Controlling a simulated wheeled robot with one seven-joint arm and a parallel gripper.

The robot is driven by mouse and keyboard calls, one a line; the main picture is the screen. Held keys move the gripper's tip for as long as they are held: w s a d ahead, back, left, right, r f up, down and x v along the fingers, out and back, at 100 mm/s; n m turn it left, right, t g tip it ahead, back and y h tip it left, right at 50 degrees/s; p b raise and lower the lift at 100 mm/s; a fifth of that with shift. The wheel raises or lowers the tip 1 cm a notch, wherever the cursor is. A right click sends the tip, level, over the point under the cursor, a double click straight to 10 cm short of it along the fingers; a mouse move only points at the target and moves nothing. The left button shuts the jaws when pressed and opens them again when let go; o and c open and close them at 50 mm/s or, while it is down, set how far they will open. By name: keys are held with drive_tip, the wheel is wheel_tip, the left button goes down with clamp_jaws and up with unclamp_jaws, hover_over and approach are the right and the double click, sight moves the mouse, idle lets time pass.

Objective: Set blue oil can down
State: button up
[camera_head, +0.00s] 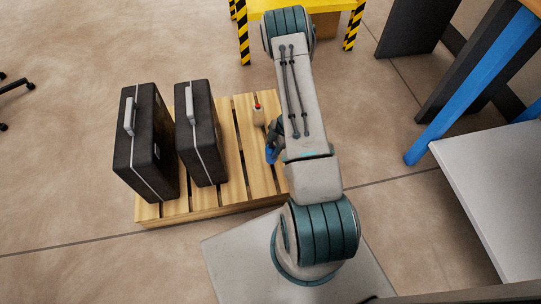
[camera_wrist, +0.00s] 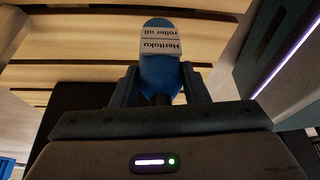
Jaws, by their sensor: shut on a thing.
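The blue oil can (camera_wrist: 158,72) shows in the wrist view with a white label reading "Haritoku roller oil". My gripper (camera_wrist: 160,88) is shut on it, one finger on each side. In the head view the blue can (camera_head: 271,154) is partly hidden by my gripper (camera_head: 275,142) and arm, over the right part of the wooden pallet (camera_head: 237,190). I cannot tell whether the can touches the slats.
Two dark cases (camera_head: 143,145) (camera_head: 203,135) stand upright on the pallet's left and middle. A small pale bottle with a red top (camera_head: 258,115) is near the can. A yellow stand with striped legs (camera_head: 243,40) is behind; a grey table (camera_head: 495,185) is at right.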

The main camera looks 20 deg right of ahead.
sight(271, 154)
drive_tip(key=shift+w+a+f+b, duration=0.2)
drive_tip(key=shift+f+b, duration=0.1)
drive_tip(key=shift+f, duration=0.25)
drive_tip(key=shift+f+b, duration=0.75)
drive_tip(key=shift+f, duration=0.8)
drive_tip(key=shift+f, duration=0.15)
drive_tip(key=o, duration=1.1)
